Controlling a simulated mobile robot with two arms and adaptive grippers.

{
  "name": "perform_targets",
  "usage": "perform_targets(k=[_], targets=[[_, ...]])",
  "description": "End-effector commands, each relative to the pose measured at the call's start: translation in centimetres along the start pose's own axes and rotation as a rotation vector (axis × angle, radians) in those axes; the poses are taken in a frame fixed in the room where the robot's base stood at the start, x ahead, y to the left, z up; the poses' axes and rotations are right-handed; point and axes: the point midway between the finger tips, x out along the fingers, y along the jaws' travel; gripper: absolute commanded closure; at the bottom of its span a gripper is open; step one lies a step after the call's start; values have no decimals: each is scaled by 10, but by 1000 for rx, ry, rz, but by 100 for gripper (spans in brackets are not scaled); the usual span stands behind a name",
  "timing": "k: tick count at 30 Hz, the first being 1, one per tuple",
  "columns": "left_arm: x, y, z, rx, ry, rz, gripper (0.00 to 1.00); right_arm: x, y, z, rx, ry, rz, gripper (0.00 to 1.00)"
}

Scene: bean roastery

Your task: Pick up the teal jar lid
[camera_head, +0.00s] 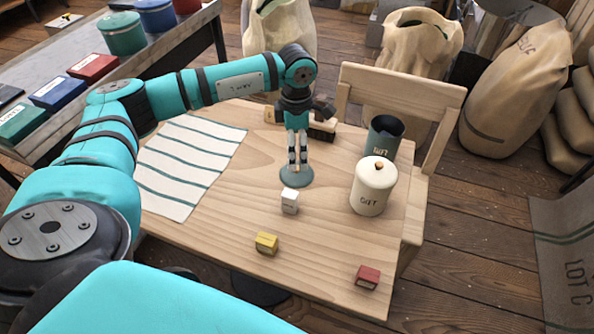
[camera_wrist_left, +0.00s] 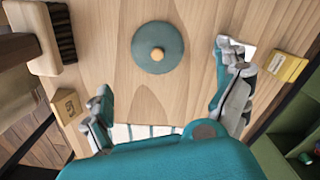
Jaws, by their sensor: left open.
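The teal jar lid (camera_head: 305,179) lies flat on the wooden table, round, with a light wooden knob. In the left wrist view the whole lid (camera_wrist_left: 146,54) shows beyond my fingertips. My left gripper (camera_head: 297,160) points down over the lid in the head view and hides part of it. In the left wrist view my left gripper (camera_wrist_left: 163,68) is open and empty, its fingers spread wide. A dark teal open jar (camera_head: 383,137) stands at the right of the table. My right gripper does not show.
A cream lidded canister (camera_head: 371,190) stands right of the lid. A white cube (camera_head: 289,201), a yellow block (camera_head: 267,243) and a red block (camera_head: 367,277) lie nearer. A brush (camera_head: 322,131) is behind my gripper. A striped cloth (camera_head: 190,165) covers the table's left; a chair (camera_head: 400,90) stands behind.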

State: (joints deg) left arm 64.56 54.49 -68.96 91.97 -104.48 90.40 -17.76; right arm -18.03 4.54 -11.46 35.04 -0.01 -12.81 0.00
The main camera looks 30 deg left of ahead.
Motion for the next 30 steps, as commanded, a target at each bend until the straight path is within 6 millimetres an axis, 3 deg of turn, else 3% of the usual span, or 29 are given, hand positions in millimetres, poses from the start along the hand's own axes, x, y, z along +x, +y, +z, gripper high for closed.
perform_targets(k=[4, 12, 21, 30], targets=[[25, 0, 0, 1, 1, -2, 0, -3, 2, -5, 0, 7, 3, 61], [45, 0, 0, 1, 0, -2, 0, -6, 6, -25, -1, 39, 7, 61], [86, 3, 0, 1, 0, -1, 0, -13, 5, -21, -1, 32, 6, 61], [90, 3, 0, 1, -2, 0, 3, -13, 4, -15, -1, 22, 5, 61]])
